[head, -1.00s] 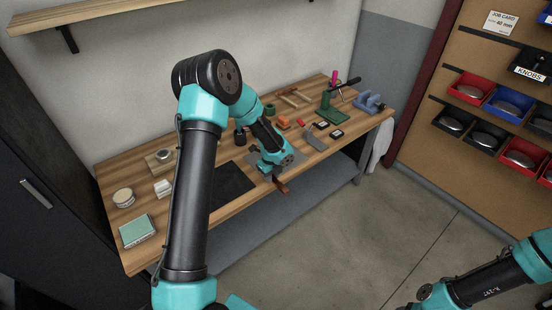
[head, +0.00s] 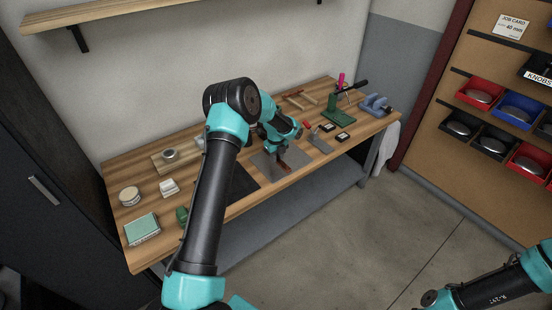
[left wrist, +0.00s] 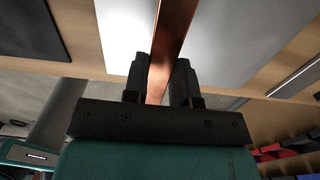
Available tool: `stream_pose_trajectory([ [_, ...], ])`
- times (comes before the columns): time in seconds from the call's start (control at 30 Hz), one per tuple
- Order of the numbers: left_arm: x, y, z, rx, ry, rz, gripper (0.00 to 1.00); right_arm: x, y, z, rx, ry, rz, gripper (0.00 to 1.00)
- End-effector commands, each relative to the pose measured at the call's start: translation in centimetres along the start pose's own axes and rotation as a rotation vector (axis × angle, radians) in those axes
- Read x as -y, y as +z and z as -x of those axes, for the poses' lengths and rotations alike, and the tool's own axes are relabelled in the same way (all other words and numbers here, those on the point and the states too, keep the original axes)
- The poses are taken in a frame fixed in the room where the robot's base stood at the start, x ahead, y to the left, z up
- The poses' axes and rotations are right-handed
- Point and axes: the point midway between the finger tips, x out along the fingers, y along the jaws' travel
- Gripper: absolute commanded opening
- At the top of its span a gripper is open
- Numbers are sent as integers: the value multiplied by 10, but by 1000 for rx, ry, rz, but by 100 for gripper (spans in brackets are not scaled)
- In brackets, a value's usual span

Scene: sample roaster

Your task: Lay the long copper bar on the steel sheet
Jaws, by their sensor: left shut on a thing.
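My left gripper (head: 279,152) is shut on the long copper bar (head: 284,166) above the steel sheet (head: 267,170), near the bench's front edge. In the left wrist view the copper bar (left wrist: 172,35) runs between the two fingers (left wrist: 160,80). The bright steel sheet (left wrist: 123,35) shows on both sides of it there. I cannot tell whether the bar touches the sheet. My arm and gripper hide part of the bar and sheet. My right arm is at the lower right of the head view, its gripper out of view.
A dark mat (head: 241,184) lies left of the sheet. A green press (head: 338,112) and a blue vise (head: 375,104) stand at the bench's right end. A green-topped box (head: 142,229) and round pale discs (head: 130,196) sit at the left end.

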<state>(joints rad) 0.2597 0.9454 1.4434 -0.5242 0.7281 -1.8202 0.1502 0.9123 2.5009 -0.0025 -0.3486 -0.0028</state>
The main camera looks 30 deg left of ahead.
Motion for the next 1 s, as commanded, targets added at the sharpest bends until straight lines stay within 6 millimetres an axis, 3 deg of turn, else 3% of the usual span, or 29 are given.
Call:
stream_pose_trajectory([
  [0.23, 14, 19, -1, 1, -2, 1, 0, 0, 0, 0, 0, 0, 0, 55],
  [0.73, 18, 25, -2, 1, -1, 0, 0, 0, 0, 0, 0, 0, 0, 55],
  [1.0, 17, 24, -35, 0, 1, -1, 0, 0, 0, 0, 0, 0, 0, 55],
])
